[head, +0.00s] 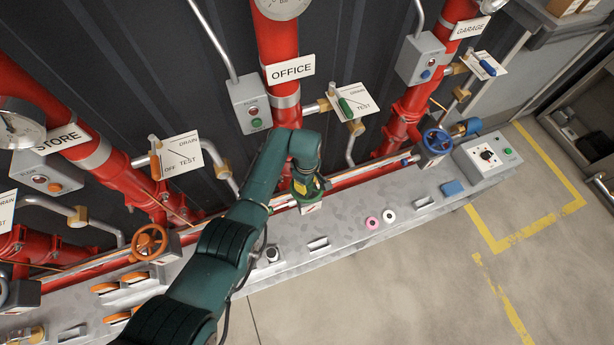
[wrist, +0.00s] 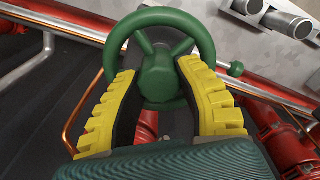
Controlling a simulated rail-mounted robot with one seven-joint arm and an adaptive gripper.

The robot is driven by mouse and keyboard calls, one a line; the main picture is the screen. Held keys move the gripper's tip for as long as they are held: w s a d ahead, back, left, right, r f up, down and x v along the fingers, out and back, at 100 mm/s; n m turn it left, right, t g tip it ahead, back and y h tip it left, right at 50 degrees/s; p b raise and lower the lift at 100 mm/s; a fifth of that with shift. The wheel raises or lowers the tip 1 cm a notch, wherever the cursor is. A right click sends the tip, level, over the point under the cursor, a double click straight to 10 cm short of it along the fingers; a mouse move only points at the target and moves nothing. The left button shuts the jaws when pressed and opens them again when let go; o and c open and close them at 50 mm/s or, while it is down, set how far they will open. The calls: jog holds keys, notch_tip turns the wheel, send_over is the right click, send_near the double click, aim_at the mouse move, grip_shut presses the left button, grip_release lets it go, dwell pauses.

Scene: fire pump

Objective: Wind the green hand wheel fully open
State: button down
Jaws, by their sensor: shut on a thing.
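The green hand wheel (wrist: 203,37) fills the upper middle of the wrist view, with its hub and spokes facing me. My gripper (wrist: 159,92) has its two yellow ribbed fingers on either side of the hub, reaching to the lower rim, and is shut on the wheel. A small green knob shows at the wheel's right side. In the head view my gripper (head: 308,188) is at the pipe below the OFFICE sign, and my arm hides most of the wheel there.
An orange hand wheel (head: 150,242) is at left and a blue hand wheel (head: 437,141) at right. A green-handled test lever (head: 346,107) is up to the right of my gripper. The floor in front is clear.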

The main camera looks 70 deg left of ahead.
jog(key=shift+s+f, duration=0.1)
jog(key=shift+f, duration=0.05)
jog(key=n, duration=0.4)
jog(key=shift+n, duration=0.4)
jog(key=n, duration=0.3)
jog(key=n, duration=0.3)
jog(key=shift+d+n, duration=0.1)
jog(key=shift+n, duration=0.2)
jog(key=n, duration=0.4)
jog(key=shift+n, duration=0.4)
jog(key=c, duration=0.9)
grip_release()
jog(key=shift+s, duration=0.1)
